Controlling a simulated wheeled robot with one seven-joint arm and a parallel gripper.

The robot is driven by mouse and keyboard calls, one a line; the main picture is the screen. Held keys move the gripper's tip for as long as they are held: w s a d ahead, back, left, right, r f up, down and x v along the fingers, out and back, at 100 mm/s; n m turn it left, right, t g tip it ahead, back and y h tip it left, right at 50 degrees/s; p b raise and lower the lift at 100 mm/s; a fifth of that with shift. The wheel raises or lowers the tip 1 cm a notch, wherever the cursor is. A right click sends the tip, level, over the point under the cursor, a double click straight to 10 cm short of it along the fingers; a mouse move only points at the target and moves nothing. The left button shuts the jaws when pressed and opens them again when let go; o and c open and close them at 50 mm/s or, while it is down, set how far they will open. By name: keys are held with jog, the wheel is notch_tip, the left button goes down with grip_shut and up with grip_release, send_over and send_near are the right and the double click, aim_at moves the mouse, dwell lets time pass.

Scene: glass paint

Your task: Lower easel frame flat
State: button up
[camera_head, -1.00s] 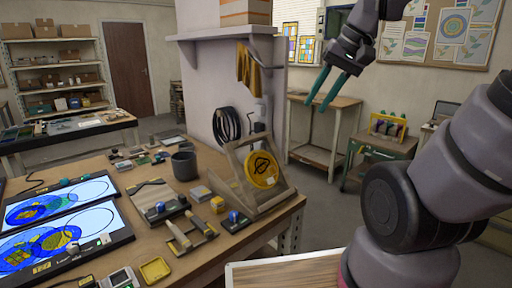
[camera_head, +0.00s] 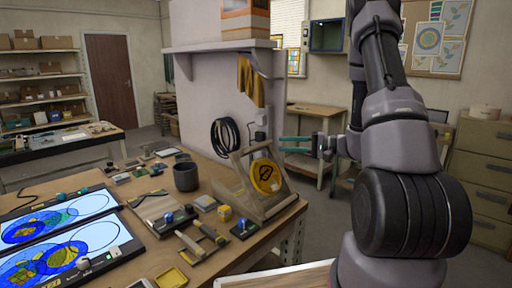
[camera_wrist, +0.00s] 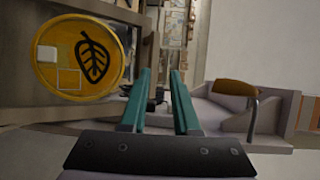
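The wooden easel frame (camera_head: 239,167) stands tilted up at the right end of the workbench. It bears a round yellow disc (camera_head: 266,176) with a black leaf drawing. In the wrist view the disc (camera_wrist: 79,56) and a wooden bar of the easel frame (camera_wrist: 50,116) fill the left side. My gripper (camera_head: 281,138) has teal fingers and is just right of the easel's top in the head view, pointing left. In the wrist view its fingers (camera_wrist: 160,75) are parallel with a narrow gap and nothing between them. I cannot tell the exact distance to the frame.
The workbench (camera_head: 222,262) holds a dark cup (camera_head: 186,172), several small tools and two lit glass panels (camera_head: 55,215). A wall shelf (camera_head: 225,45) with a hanging yellow cloth (camera_head: 249,80) is above. A black cable coil (camera_head: 224,135) hangs on the wall behind the easel.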

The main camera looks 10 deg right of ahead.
aim_at(262, 145)
jog(key=shift+m+t, duration=0.3)
jog(key=shift+t, duration=0.4)
jog(key=x, duration=0.3)
jog(key=f+x, duration=0.1)
jog(key=x, duration=0.3)
jog(key=w+x, duration=0.1)
jog(key=x, duration=0.2)
jog(key=shift+w+d+f, duration=0.15)
jog(key=shift+d+f, duration=0.05)
jog(key=shift+f, duration=0.2)
grip_shut()
dwell(0.3)
